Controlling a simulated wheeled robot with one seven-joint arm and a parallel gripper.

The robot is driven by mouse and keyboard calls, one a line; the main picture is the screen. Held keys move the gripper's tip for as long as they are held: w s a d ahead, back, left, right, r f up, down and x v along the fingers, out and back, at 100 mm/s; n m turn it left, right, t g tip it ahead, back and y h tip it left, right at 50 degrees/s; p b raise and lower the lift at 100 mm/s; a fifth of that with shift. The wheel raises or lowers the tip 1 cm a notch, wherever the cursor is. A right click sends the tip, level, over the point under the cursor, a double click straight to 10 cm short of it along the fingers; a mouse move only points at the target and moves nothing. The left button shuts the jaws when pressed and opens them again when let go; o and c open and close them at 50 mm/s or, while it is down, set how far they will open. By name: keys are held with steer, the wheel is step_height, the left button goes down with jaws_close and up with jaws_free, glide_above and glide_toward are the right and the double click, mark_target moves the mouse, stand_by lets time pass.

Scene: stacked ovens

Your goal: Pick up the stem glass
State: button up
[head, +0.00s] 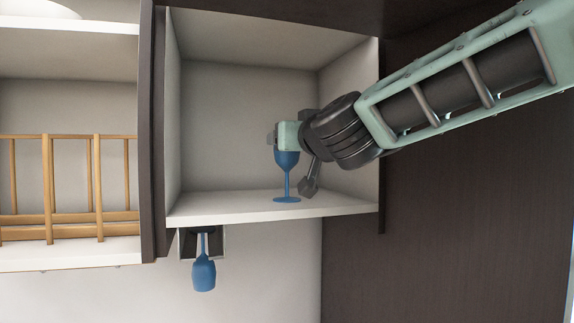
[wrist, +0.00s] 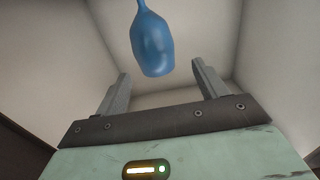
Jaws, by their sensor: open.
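A blue stem glass (head: 287,162) stands upright on the floor of the open cabinet compartment in the head view. Its round foot and stem are clear, and the top of its bowl is hidden behind my gripper (head: 273,136). In the wrist view the glass (wrist: 152,48) appears with its stem toward the top edge and its foot out of frame. My gripper (wrist: 160,72) is open, with its two grey fingers apart and nothing held between them. The glass's bowl shows beyond the fingertips, between them sideways. I see no clear contact.
A second blue stem glass (head: 203,272) hangs upside down below the compartment floor (head: 240,205). The compartment's side walls lie close around my arm. A wooden rack (head: 70,190) stands on the shelf to the left. The compartment's left part is empty.

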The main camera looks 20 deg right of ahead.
steer(key=shift+w+d+f+p, duration=0.15)
steer(key=shift+w+p, duration=0.4)
steer(key=shift+w, duration=1.7)
steer(key=shift+w+d+f+p, duration=0.15)
steer(key=shift+w+p, duration=0.4)
steer(key=shift+w, duration=1.65)
steer(key=c, duration=1)
steer(key=shift+c, duration=0.6)
steer(key=shift+r, duration=0.1)
